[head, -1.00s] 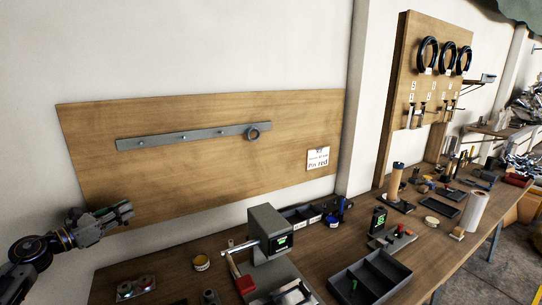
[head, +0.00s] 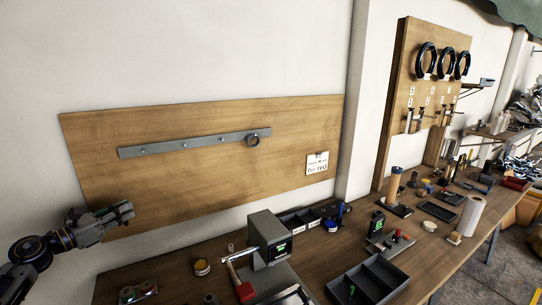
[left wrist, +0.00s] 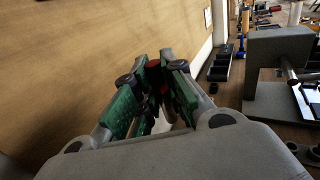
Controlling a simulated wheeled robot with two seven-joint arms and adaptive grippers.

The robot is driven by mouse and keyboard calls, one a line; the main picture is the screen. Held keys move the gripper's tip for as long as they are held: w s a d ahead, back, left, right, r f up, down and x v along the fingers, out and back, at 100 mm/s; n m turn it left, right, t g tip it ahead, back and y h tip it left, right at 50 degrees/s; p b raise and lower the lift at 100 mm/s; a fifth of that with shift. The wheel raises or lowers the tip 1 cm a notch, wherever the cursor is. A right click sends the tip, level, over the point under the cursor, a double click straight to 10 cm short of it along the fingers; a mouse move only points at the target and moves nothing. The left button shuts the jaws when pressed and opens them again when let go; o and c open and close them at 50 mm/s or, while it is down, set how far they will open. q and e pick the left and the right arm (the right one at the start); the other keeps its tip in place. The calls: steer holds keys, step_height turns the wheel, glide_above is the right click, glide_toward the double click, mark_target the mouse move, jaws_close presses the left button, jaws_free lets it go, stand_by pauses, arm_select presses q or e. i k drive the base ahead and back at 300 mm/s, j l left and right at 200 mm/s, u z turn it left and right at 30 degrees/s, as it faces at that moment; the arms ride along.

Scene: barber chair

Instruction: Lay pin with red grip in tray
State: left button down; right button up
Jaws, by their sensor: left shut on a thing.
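My left gripper (head: 128,210) is at the left, in front of the wooden wall board and above the bench. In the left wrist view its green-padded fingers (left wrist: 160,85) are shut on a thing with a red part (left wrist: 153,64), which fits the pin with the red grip. The fingers hide most of it, so its length and tilt cannot be told. My right gripper does not show.
A card (head: 317,163) on the board reads "Pin red".

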mark_target(382, 277)
steer(key=k+l, duration=1.2)
steer(key=l, duration=0.1)
